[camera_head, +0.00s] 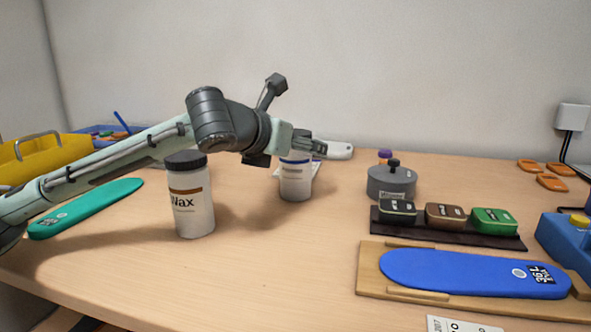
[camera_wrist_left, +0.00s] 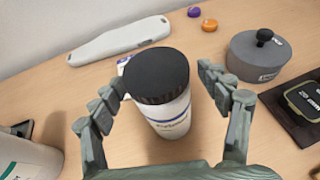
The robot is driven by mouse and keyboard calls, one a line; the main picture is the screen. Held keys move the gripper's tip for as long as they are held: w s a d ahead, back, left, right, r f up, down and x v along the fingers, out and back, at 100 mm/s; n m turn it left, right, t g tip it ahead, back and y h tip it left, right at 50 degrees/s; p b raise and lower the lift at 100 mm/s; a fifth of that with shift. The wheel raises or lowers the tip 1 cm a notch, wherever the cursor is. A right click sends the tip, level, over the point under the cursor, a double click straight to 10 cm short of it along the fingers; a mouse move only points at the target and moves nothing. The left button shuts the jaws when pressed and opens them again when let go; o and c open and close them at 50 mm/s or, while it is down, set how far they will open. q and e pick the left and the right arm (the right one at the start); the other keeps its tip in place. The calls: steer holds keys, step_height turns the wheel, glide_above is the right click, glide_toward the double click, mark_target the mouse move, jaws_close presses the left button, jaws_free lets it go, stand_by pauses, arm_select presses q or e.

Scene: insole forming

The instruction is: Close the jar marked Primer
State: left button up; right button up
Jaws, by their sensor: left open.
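A white jar (camera_head: 295,182) with a dark blue band stands upright past the middle of the table; its top is hidden behind my left gripper in the head view. In the left wrist view the jar (camera_wrist_left: 172,122) carries a black ribbed lid (camera_wrist_left: 157,73) on its mouth; how tightly it sits I cannot tell. Its label is too small to read. My left gripper (camera_head: 308,143) is open, its fingers on either side of the lid with gaps, in the wrist view (camera_wrist_left: 163,88). My right gripper is not in view.
A jar marked Wax (camera_head: 193,205), dark-lidded, stands nearer and left, below my left arm. A grey lidded pot (camera_head: 391,183), a dark tray with several tins (camera_head: 445,228) and a blue insole (camera_head: 465,273) on a wooden board are right. The front middle is clear.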

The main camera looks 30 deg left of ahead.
mark_target(296, 132)
arm_select(q)
steer(key=c, duration=1.5)
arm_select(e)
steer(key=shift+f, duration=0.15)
arm_select(q)
steer(key=shift+r, duration=0.55)
step_height(296, 132, up, 4)
steer(key=shift+f+p, duration=0.2)
steer(key=shift+p, duration=0.6)
steer(key=s+a+r, duration=0.2)
steer(key=a, duration=0.1)
steer(key=s+a+r, duration=0.2)
steer(key=a, duration=0.1)
steer(key=s+a+r, duration=0.2)
steer(key=a, duration=0.2)
steer(key=shift+s+r, duration=0.15)
steer(key=shift+r, duration=0.05)
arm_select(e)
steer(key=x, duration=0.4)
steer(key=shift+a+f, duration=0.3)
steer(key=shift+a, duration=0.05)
